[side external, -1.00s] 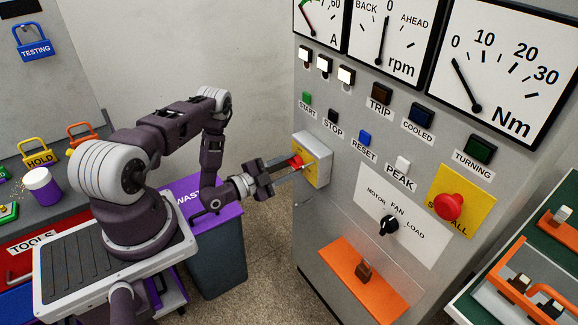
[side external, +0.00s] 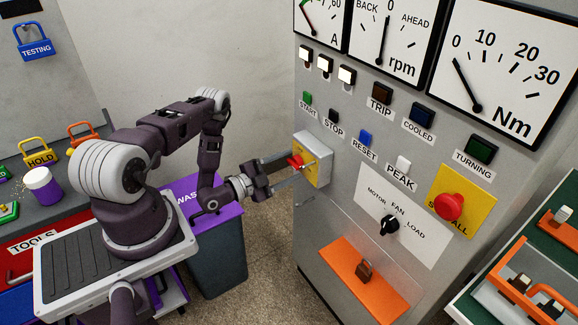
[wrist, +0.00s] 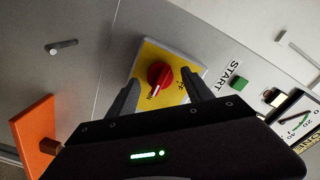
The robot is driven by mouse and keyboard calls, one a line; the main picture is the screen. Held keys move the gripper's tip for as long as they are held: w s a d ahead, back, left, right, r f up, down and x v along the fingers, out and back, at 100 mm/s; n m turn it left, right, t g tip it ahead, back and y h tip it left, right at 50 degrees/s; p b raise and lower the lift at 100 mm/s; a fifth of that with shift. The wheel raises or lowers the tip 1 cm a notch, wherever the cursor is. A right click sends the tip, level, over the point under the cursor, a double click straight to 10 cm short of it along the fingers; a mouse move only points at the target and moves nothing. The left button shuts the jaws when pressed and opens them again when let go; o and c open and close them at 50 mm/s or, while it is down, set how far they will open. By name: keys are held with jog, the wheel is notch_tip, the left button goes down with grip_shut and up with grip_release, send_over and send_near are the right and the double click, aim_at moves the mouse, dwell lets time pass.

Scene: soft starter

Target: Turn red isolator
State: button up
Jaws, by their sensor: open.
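The red isolator (side external: 296,161) is a rotary knob on a yellow plate, on a grey box fixed to the left side of the panel front. In the wrist view the red knob (wrist: 160,75) sits on its yellow plate (wrist: 150,57), with lettering partly visible beside it. My gripper (side external: 282,167) is open in front of the knob. In the wrist view its fingers (wrist: 163,92) stand apart, one on each side of the knob, with gaps visible. I cannot tell how deep the fingertips reach.
The grey panel carries START (side external: 307,98) and STOP buttons, a red mushroom button (side external: 449,206), a black selector (side external: 389,226) and an orange shelf (side external: 340,262). A purple-topped waste bin (side external: 219,255) stands below my arm. A tool bench is at the left.

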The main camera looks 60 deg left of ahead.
jog(key=s, duration=0.6)
jog(key=shift+s, duration=0.15)
